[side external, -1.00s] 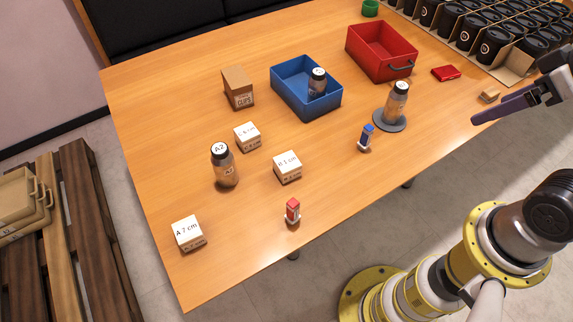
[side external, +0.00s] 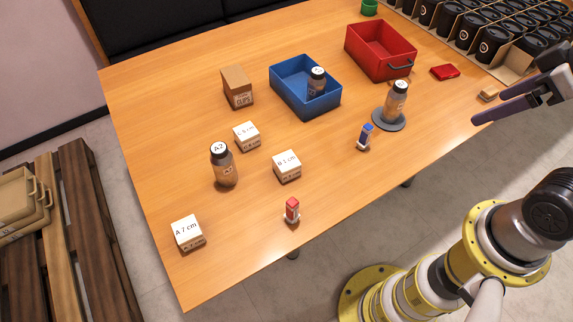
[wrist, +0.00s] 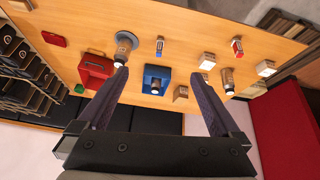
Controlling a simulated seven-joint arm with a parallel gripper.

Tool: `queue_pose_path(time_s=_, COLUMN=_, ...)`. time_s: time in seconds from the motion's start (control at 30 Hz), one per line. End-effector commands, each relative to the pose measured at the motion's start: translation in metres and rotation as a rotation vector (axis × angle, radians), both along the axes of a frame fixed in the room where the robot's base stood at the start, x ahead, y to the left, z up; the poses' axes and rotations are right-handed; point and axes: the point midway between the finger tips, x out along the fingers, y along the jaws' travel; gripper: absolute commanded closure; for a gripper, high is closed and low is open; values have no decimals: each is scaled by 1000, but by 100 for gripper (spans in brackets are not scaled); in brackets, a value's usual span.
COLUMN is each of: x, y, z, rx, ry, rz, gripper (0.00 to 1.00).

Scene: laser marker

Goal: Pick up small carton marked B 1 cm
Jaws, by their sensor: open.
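The small white carton marked B 1 cm (side external: 287,165) sits upright on the wooden table in the side external view, between the A2 bottle and the blue stamp. In the wrist view, a small white carton (wrist: 208,60) right of the fingers appears to be it; its label is unreadable there. My gripper (side external: 488,108) is open and empty, above the table's right edge and far right of the carton. Its two spread fingers also show in the wrist view (wrist: 160,73). Nothing hides the carton in the side external view.
Near the carton stand a second small carton (side external: 247,136), the A2 bottle (side external: 224,166), the red stamp (side external: 292,210) and the blue stamp (side external: 365,137). The A 7 cm carton (side external: 188,232) is front left. Blue bin (side external: 285,94) and red bin (side external: 365,50) stand behind.

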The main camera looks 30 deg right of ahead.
Motion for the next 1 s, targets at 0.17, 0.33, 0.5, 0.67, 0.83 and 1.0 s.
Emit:
queue_pose_path(time_s=0.17, x=32, y=2, z=38, rx=-105, ry=-53, rz=192, gripper=0)
queue_pose_path(time_s=0.33, x=79, y=13, z=58, rx=-191, ry=-35, rz=392, gripper=0)
queue_pose_path(time_s=0.5, x=138, y=35, z=62, rx=-262, ry=7, rz=606, gripper=0)
queue_pose_path(time_s=0.67, x=197, y=69, z=44, rx=-317, ry=63, rz=822, gripper=0)
queue_pose_path(time_s=0.83, x=250, y=115, z=1, rx=-353, ry=134, rz=1029, gripper=0)
queue_pose_path(time_s=1.0, x=284, y=166, z=-64, rx=-365, ry=220, rz=1199, gripper=0)
